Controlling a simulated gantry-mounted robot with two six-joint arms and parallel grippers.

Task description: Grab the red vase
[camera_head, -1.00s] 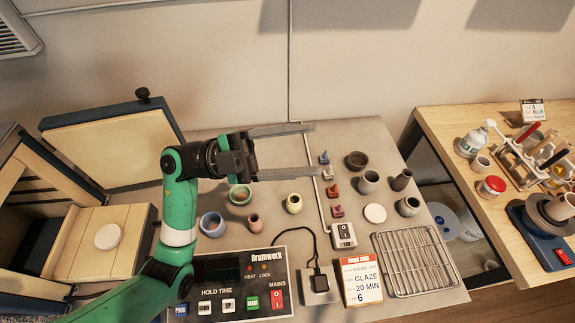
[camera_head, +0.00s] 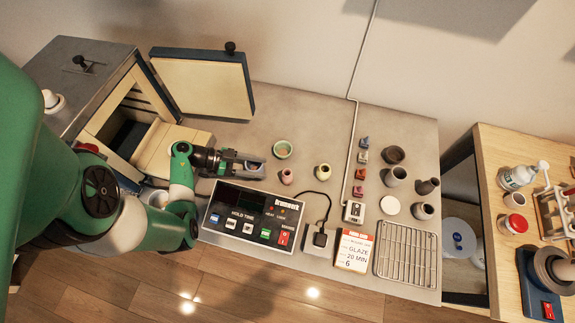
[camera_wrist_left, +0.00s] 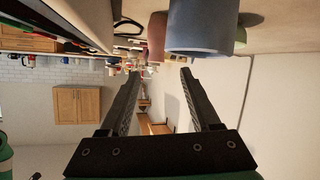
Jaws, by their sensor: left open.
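The small red vase (camera_head: 287,176) stands upright on the grey table, right of my left gripper and below a green bowl in the head view. It also shows in the left wrist view (camera_wrist_left: 157,36), at the top beside a blue cup. My left gripper (camera_head: 262,167) is open, low over the table, with its fingers pointing right toward the vase. The blue cup (camera_head: 253,166) shows partly between the fingers in the head view. In the left wrist view the open jaws (camera_wrist_left: 159,73) hold nothing and are apart from the vase. My right gripper is not in view.
A yellow vase (camera_head: 322,171) and the green bowl (camera_head: 283,149) stand close to the red vase. The control panel (camera_head: 250,217) lies just in front. The open kiln (camera_head: 98,85) is at the left. Several dark pots, a wire rack (camera_head: 407,254) and a card (camera_head: 354,250) are to the right.

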